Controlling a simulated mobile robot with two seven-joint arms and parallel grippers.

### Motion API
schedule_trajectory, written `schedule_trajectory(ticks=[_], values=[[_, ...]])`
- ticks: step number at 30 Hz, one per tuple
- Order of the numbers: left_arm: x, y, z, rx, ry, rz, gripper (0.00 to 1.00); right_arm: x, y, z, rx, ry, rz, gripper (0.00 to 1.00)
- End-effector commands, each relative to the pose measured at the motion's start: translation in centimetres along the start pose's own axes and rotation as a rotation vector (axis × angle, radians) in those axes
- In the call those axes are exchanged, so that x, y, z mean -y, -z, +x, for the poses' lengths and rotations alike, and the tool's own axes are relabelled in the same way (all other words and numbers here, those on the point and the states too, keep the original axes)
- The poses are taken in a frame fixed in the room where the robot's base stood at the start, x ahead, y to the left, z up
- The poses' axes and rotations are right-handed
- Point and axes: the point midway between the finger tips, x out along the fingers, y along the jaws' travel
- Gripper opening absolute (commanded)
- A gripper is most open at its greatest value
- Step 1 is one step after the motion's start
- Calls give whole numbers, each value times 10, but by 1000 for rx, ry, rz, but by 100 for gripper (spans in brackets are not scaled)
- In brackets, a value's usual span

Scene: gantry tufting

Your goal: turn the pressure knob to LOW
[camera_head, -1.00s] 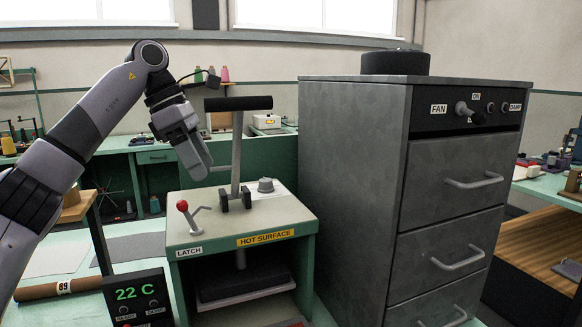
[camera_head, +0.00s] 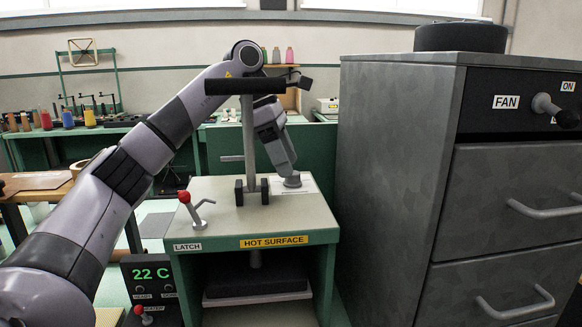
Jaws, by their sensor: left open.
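The pressure knob (camera_head: 293,181) is a small grey dial on a white plate (camera_head: 308,184), on top of the green press (camera_head: 220,219), right of the press lever. Its lettering is too small to read, so its setting cannot be told. My left gripper (camera_head: 290,170) comes down from behind the lever, pointing at the knob. It is open, its fingertips right at the top of the knob. Whether they touch it cannot be told. My right gripper is out of view.
The upright lever with a black T-handle (camera_head: 259,86) stands in front of my left arm. A red-tipped latch lever (camera_head: 185,197) is at the press's left. A tall grey cabinet (camera_head: 392,180) rises close on the right. A 22 C display (camera_head: 152,285) stands lower left.

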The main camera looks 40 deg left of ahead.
Motion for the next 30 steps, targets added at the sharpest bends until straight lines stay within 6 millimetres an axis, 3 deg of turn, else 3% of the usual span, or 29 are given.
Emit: schedule_trajectory(ticks=[6, 14, 15, 20, 30], values=[[0, 0, 21, -1, 0, -1, 61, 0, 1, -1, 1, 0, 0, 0], [0, 0, 23, 1, -1, 0, 61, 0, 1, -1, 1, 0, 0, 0], [0, 0, 23, 1, -1, 0, 58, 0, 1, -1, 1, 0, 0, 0], [0, 0, 23, 0, -1, 0, 7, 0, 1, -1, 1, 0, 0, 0], [0, 0, 23, 0, -14, -34, 7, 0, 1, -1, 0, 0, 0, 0]])
